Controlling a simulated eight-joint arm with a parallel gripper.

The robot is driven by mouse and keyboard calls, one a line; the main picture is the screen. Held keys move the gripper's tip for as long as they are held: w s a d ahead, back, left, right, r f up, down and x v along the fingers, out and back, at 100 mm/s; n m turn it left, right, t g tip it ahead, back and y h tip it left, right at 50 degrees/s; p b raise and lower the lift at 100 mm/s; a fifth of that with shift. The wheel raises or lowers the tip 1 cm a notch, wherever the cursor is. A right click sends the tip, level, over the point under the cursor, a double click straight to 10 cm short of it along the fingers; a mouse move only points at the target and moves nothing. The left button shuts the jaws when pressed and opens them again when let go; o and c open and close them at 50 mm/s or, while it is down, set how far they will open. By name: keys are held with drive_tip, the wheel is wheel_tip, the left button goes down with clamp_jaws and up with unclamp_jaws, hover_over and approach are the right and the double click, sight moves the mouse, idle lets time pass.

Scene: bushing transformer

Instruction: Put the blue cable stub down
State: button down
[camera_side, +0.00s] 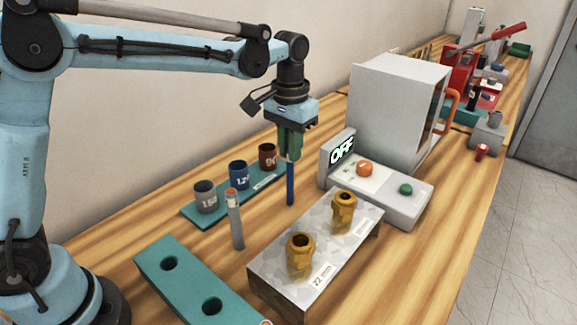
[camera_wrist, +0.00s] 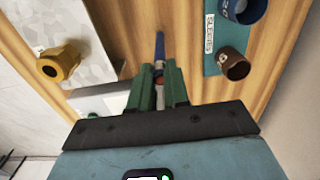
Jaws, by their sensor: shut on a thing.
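The blue cable stub (camera_side: 290,188) hangs upright below my gripper (camera_side: 290,152). My gripper points straight down and its green fingers are shut on the stub's upper part. The stub's lower end is over the wooden table between the teal sleeve rack and the grey block; I cannot tell whether it touches the table. In the wrist view, the blue stub (camera_wrist: 159,46) reaches out beyond the gripper fingertips (camera_wrist: 158,76), with a small orange-brown part between the fingers.
A teal rack (camera_side: 188,212) holds grey, blue and brown sleeves. A grey cable stub (camera_side: 236,225) stands left of my gripper. A teal two-hole block (camera_side: 190,286) lies in front. A grey block (camera_side: 270,265) bears two brass bushings. An "OFF" control box (camera_side: 405,211) and grey cabinet (camera_side: 390,110) stand right.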

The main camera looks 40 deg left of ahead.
drive_tip(key=shift+f, duration=0.3)
drive_tip(key=c, duration=1.1)
unclamp_jaws()
drive_tip(key=shift+r, duration=0.1)
wheel_tip(320, 180, up, 12)
drive_tip(key=s+a+f+t, duration=0.3)
drive_tip(key=s+f, duration=0.2)
drive_tip(key=s, duration=0.3)
drive_tip(key=s+a+f+t, duration=0.3)
drive_tip(key=s+f, duration=0.3)
drive_tip(key=s, duration=0.2)
drive_tip(key=shift+s+a+t, duration=0.25)
drive_tip(key=shift+s+t, duration=0.05)
drive_tip(key=shift+t, duration=0.3)
drive_tip(key=shift+r, duration=0.1)
